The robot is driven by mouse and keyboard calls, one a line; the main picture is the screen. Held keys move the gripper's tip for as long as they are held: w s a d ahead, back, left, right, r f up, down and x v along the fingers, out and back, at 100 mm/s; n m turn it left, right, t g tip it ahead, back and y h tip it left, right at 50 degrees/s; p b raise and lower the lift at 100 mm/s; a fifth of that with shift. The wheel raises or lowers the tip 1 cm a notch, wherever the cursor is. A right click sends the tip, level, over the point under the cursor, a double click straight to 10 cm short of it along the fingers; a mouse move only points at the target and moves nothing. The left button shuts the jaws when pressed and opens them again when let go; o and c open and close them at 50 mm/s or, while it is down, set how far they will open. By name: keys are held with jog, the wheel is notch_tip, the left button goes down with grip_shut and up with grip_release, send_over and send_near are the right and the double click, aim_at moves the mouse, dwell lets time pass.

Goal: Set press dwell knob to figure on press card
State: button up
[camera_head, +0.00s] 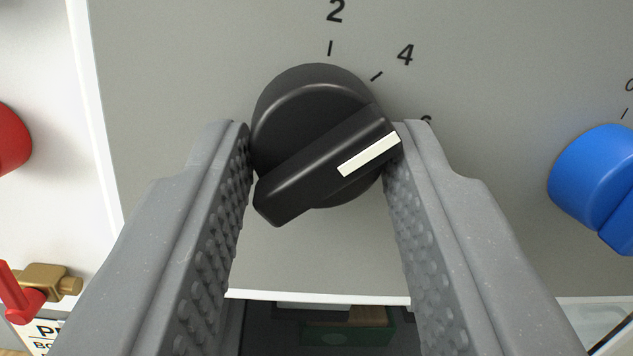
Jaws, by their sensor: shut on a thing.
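The black knob (312,120) sits on a grey panel (200,60) in the middle of the view. Its raised grip bar carries a white pointer line (369,154) aimed to the upper right. The figures 2 (335,11) and 4 (405,55) show with tick marks above the knob. A third figure at the right is mostly hidden behind my gripper's right finger. The pointer lies past the 4, towards that hidden figure. My gripper (322,150) is shut on the knob, one finger on each side. No press card can be made out for sure.
A blue knob (598,180) is at the right, with a partly cut-off figure above it. A red round part (10,140) is at the left edge. Below it are a brass fitting (50,281) with a red lever and a partly seen printed label (42,336). A dark opening lies below the panel.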

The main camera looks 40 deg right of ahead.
jog(key=shift+r+n, duration=0.25)
jog(key=shift+n, duration=0.35)
jog(key=shift+w+a+t, duration=0.1)
jog(key=shift+t, duration=0.3)
jog(key=o, duration=1)
jog(key=shift+c, duration=0.2)
jog(key=shift+f, duration=0.1)
jog(key=shift+s+a+f, duration=0.2)
jog(key=shift+s+a, duration=0.05)
jog(key=shift+s, duration=0.15)
jog(key=b+v, duration=0.7)
jog(key=v, duration=0.5)
jog(key=shift+s+a, duration=0.2)
jog(key=shift+s, duration=0.1)
